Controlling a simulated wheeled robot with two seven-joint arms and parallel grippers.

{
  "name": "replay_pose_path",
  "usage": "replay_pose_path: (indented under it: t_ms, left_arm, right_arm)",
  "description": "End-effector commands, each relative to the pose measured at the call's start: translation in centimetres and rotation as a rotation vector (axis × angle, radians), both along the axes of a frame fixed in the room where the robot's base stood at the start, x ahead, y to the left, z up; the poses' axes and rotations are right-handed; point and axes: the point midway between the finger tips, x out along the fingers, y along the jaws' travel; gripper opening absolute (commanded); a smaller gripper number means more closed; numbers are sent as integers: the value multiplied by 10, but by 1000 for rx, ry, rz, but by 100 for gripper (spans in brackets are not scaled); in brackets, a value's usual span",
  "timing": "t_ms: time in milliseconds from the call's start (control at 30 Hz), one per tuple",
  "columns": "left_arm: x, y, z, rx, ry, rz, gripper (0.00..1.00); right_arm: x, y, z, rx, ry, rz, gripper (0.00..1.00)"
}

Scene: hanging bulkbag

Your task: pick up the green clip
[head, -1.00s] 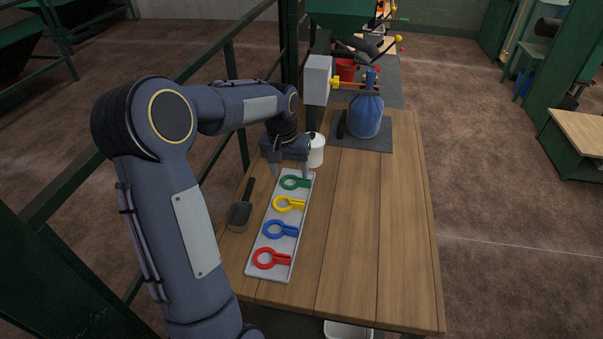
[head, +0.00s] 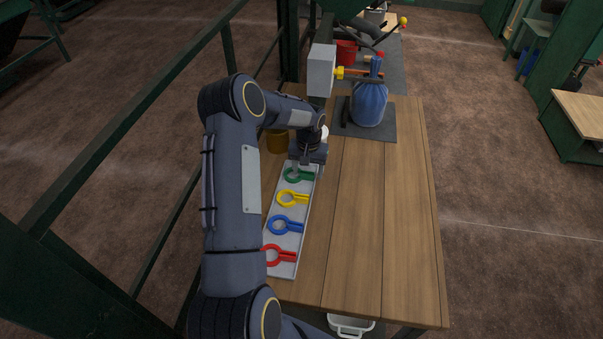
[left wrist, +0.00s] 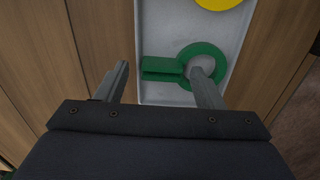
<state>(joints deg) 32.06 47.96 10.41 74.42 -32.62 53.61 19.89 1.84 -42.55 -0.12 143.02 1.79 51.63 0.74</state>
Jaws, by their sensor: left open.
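The green clip (head: 299,175) lies at the far end of a light grey tray (head: 285,268), a ring with a flat handle. In the left wrist view the clip (left wrist: 162,69) has its ring to the right and its handle to the left. My left gripper (left wrist: 160,68) is open above the clip, its fingers on either side of the handle. One finger overlaps the ring's opening; the other is beyond the handle's end, over the tray's edge. I cannot tell whether either touches. The gripper also shows in the head view (head: 307,166). My right gripper is not in view.
Yellow (head: 291,198), blue (head: 285,225) and red (head: 279,255) clips lie in the same tray. A blue bag (head: 369,102) stands on a dark mat behind. The wooden table (head: 385,220) is clear at right.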

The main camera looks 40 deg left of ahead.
Motion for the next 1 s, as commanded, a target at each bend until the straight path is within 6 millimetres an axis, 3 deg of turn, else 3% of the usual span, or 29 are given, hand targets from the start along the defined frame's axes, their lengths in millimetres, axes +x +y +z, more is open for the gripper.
replay_pose_path:
  t_ms: [233,567,1000]
  left_arm:
    - [0,0,-2,0,0,1,60]
    - [0,0,-1,0,0,0,17]
    - [0,1,8,2,-1,0,17]
  right_arm:
    - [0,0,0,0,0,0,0]
    - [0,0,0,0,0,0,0]
    - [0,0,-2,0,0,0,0]
